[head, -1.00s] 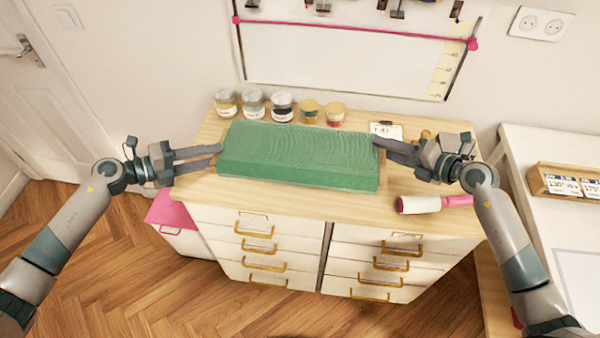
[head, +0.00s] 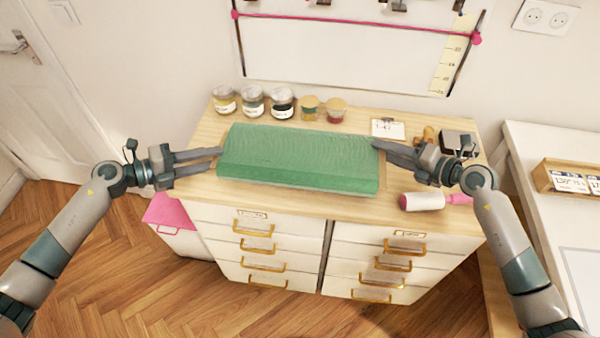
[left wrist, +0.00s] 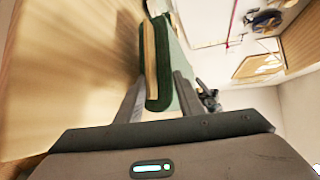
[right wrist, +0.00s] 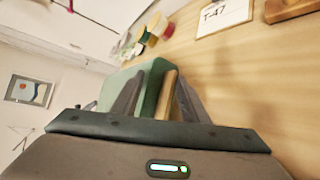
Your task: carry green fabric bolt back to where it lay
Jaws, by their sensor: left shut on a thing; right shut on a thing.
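The green fabric bolt (head: 298,158) is a long flat roll lying level across the head view, over the wooden cabinet top (head: 300,201). My left gripper (head: 221,156) is shut on its left end. My right gripper (head: 380,147) is shut on its right end. The left wrist view shows the bolt's end (left wrist: 163,60), green cloth around a pale wooden core, between the fingers. The right wrist view shows its other end (right wrist: 152,88) likewise held. I cannot tell whether the bolt's underside touches the cabinet top.
Several small jars (head: 253,101) stand along the back edge. A white roller with a pink handle (head: 422,201) lies at front right. A white table (head: 550,205) stands to the right, a pink-lidded bin (head: 170,211) at left.

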